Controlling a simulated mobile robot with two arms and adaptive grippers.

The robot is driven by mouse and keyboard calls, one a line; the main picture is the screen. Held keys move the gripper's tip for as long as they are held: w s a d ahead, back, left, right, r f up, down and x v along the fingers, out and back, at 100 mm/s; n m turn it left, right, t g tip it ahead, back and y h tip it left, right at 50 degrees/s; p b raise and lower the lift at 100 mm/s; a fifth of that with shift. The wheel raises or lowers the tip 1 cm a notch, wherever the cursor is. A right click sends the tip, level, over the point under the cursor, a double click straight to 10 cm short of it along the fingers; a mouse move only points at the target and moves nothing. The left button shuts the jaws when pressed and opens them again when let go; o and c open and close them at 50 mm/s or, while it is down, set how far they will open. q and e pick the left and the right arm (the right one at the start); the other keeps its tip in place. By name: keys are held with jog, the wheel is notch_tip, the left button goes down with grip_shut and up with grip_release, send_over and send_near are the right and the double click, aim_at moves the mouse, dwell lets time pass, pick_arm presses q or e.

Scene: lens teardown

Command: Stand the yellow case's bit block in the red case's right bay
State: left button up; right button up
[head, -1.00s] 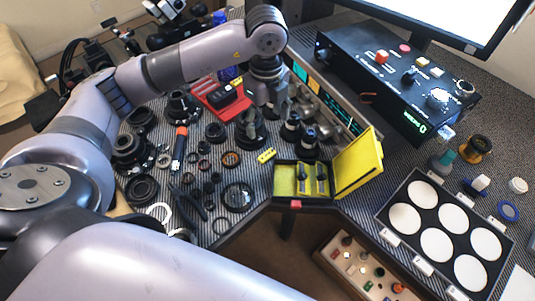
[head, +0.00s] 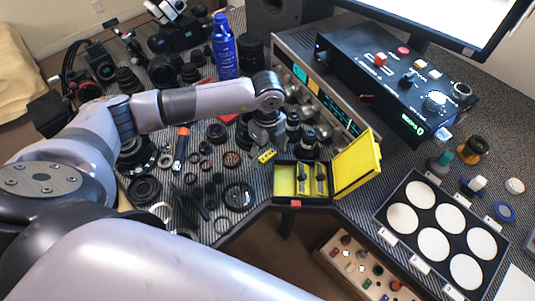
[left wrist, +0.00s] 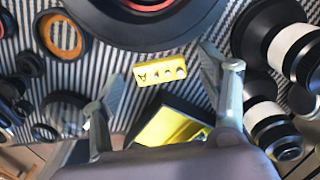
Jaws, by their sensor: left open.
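The bit block (head: 266,156) is a small yellow block with a row of dark holes. It lies on the striped mat just left of the open yellow case (head: 341,180). In the left wrist view the bit block (left wrist: 160,72) lies between and beyond my two fingers. My left gripper (head: 264,145) is open and empty, pointing down just above the block. The yellow case also shows in the left wrist view (left wrist: 172,124), partly hidden by my gripper. The red case (head: 229,117) is mostly hidden behind my left arm; its bays cannot be seen. My right gripper is not in view.
Lens barrels (head: 309,142) stand close right of the block. Several rings and lens parts lie to its left, with an orange-handled tool (head: 181,143). A blue can (head: 224,46) stands behind my arm. The instrument (head: 335,108) borders the mat at the back right.

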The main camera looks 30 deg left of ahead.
pick_arm(q)
jog(key=c, duration=1.4)
jog(key=shift+o, duration=0.2)
jog(key=shift+r, duration=0.2)
